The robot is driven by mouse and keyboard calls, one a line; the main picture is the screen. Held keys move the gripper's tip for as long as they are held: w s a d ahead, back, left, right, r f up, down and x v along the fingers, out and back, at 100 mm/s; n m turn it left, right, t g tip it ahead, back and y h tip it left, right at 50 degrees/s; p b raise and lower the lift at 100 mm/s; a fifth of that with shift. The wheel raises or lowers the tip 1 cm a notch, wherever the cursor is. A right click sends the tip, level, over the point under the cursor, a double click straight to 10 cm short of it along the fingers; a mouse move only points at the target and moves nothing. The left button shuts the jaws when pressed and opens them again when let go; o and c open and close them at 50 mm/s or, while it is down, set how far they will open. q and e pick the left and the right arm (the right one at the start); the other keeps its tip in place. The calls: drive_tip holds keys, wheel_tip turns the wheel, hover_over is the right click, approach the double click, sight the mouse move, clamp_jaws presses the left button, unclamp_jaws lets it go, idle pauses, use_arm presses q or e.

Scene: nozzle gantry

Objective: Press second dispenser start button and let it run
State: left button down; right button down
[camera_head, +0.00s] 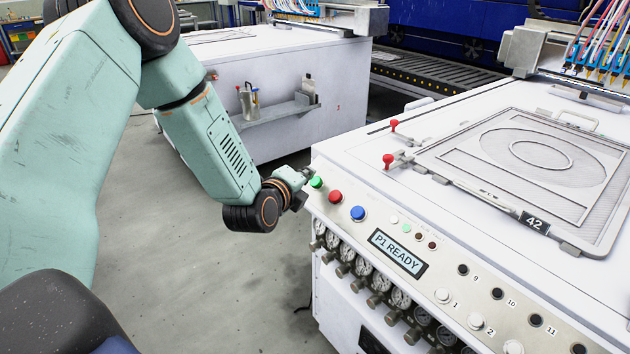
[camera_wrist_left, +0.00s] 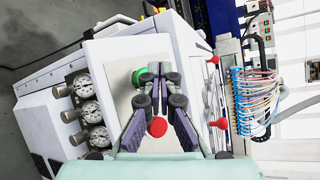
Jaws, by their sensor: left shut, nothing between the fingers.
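The white dispenser machine's front panel has a green button (camera_head: 316,182), a red button (camera_head: 335,196) and a blue button (camera_head: 358,213) in a row. Its display (camera_head: 397,252) reads "P1 READY". My left gripper (camera_head: 307,174) is shut and empty, its tips close to the green button at the panel's left end. In the left wrist view the shut fingertips (camera_wrist_left: 154,74) lie just beside the green button (camera_wrist_left: 138,77) and overlap its edge. I cannot tell whether they touch it. The red button (camera_wrist_left: 157,127) shows between the fingers. My right gripper is not in view.
Pressure gauges (camera_head: 360,266) line the machine's front below the panel. Red-knobbed clamps (camera_head: 389,160) and a framed plate (camera_head: 530,160) marked 42 are on top. Another white machine (camera_head: 290,75) stands behind. Grey floor (camera_head: 200,270) is clear between them.

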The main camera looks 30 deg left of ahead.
use_arm(q)
drive_tip(key=shift+w+f, duration=0.1)
drive_tip(key=shift+f, duration=0.05)
idle(0.4)
drive_tip(key=shift+w+d+f, duration=0.1)
drive_tip(key=shift+w+f, duration=0.05)
drive_tip(key=shift+f, duration=0.05)
